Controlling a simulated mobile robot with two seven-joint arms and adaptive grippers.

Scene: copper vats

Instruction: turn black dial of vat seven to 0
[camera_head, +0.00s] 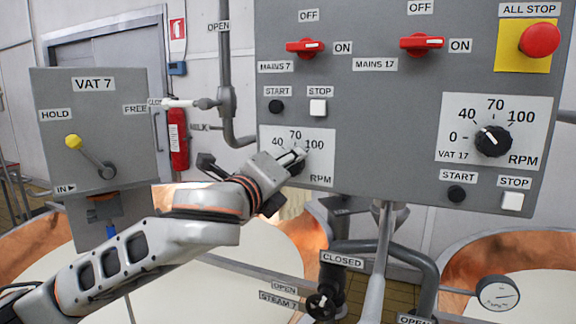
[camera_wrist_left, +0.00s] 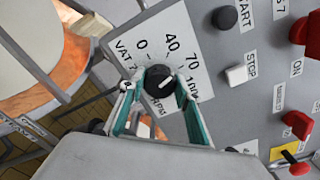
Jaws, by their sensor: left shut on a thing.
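The black dial of vat seven (camera_wrist_left: 158,79) sits on a white scale plate (camera_wrist_left: 125,45) lettered VAT 7, with 0, 40, 70 and 100. In the left wrist view its white pointer mark appears to point toward 100. My left gripper (camera_wrist_left: 160,82) is shut on the dial, one teal-lined finger on each side. In the head view my left gripper (camera_head: 297,156) reaches the panel from the lower left and covers much of the dial (camera_head: 297,169) and the 0 end of the scale. My right gripper is out of view.
The grey panel (camera_head: 390,110) also bears a second black dial for vat 17 (camera_head: 493,141), red mains switches (camera_head: 305,47), a black start button (camera_head: 276,106), a white stop button (camera_head: 318,107) and a red all-stop button (camera_head: 540,40). Pipes and a steam valve (camera_head: 322,302) stand below.

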